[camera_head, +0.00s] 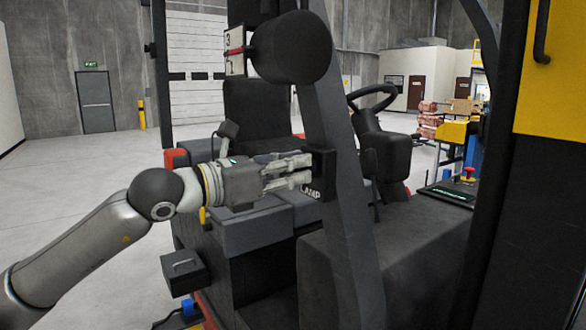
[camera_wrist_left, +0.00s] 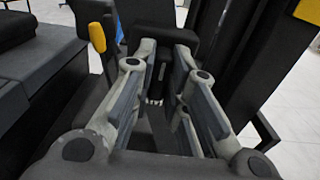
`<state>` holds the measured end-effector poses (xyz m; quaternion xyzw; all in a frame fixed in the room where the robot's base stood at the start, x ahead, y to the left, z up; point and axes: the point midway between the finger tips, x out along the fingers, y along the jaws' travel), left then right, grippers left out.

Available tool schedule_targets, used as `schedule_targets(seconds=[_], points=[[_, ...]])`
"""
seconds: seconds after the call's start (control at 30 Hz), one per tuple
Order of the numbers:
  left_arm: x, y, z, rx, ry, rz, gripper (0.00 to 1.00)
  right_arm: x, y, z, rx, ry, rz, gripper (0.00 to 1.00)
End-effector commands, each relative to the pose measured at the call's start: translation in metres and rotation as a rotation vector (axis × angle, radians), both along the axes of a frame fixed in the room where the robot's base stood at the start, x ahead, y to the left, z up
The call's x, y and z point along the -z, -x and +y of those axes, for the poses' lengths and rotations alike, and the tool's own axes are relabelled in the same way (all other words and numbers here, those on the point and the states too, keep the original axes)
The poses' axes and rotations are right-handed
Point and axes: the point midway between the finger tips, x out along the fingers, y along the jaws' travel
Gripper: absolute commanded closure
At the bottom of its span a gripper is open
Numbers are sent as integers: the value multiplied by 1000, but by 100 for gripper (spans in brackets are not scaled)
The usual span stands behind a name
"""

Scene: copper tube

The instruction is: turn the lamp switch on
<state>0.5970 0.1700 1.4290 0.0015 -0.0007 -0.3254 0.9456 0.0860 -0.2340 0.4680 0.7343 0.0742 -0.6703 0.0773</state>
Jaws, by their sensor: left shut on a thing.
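The lamp switch is a black box (camera_head: 324,172) on a slanted dark post, with white lettering, partly hidden, ending in "AMP" below it. My left gripper (camera_head: 306,170) reaches in from the left, its fingertips at the face of this box. In the left wrist view the two fingers (camera_wrist_left: 163,48) come close together around a small dark part (camera_wrist_left: 160,72) in front of the box. The gripper is shut on this switch part. The fingers hide most of the part, so its exact position cannot be read. My right gripper is out of view.
The slanted post (camera_head: 340,220) carries a black round housing (camera_head: 290,47) with a numbered scale above my gripper. A seat (camera_head: 257,110), a steering wheel (camera_head: 372,100) and a black side panel (camera_head: 540,200) crowd the cab. Open floor (camera_head: 70,190) lies to the left.

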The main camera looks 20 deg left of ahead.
Motion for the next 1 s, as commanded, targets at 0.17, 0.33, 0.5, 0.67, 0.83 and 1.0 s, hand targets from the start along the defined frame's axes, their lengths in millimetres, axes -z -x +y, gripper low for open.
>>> schedule_targets(seconds=[0.17, 0.33, 0.5, 0.67, 0.83, 1.0], points=[[2, 0, 0, -1, -28, -22, 100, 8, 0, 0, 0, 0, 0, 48], [4, 1, -1, 1, -95, -77, 100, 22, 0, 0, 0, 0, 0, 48], [5, 1, -1, 1, -201, -160, 100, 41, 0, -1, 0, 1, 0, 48], [5, 1, -2, 1, -320, -253, 100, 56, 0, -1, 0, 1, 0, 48], [4, 2, -2, 0, -449, -352, 100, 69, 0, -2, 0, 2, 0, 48], [4, 2, -3, 0, -570, -445, 100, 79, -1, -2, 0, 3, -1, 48]])
